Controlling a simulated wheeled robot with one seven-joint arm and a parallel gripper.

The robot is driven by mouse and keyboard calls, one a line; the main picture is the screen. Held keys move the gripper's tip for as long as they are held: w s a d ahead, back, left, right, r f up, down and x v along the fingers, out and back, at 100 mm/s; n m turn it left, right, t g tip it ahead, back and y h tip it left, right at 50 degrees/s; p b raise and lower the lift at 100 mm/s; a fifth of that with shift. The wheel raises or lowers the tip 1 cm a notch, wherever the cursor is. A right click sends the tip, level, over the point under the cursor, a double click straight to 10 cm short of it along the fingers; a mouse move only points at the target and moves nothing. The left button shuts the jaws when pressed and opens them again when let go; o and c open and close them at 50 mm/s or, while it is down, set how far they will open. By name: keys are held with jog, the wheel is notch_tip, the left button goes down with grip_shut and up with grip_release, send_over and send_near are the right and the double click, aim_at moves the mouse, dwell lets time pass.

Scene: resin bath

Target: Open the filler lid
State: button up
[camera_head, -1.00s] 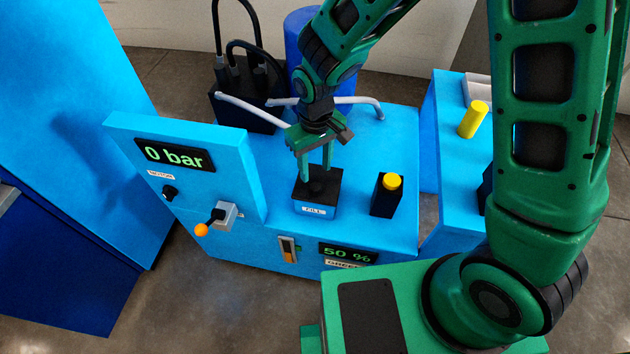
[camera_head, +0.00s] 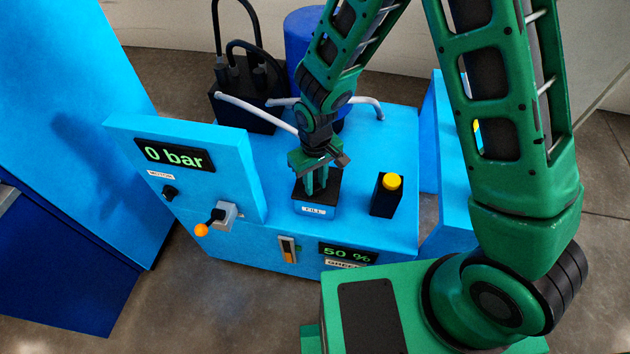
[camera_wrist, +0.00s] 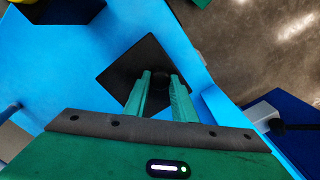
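The filler lid (camera_head: 332,185) is a black square plate on top of the small blue box labelled FILL (camera_head: 315,210). It lies flat and closed. My gripper (camera_head: 315,192) points down onto the lid. The fingers hide part of the knob.
A black box with a yellow button (camera_head: 392,182) stands right of the filler. Left are the 0 bar panel (camera_head: 180,156) and an orange-tipped lever (camera_head: 202,229). Grey pipes (camera_head: 365,101) and a black block with hoses (camera_head: 240,105) stand behind. A 50 % display (camera_head: 347,254) is on the front.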

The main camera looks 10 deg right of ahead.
grip_shut()
jog(key=shift+w, duration=0.1)
jog(key=w+r+g, duration=0.1)
jog(key=g, duration=0.1)
jog(key=w+d+r+g+y, duration=0.1)
jog(key=r+g, duration=0.1)
jog(key=shift+w+r, duration=0.1)
jog(key=shift+w, duration=0.3)
jog(key=shift+w+d+r+g+y, duration=0.3)
jog(key=shift+w+r+g, duration=0.2)
jog(key=shift+w+g, duration=0.3)
jog(key=shift+w+d+r+g+y, duration=0.2)
jog(key=shift+w+r+g+y, duration=0.35)
jog(key=shift+g, duration=0.45)
jog(key=shift+f, duration=0.1)
jog(key=shift+w, duration=0.1)
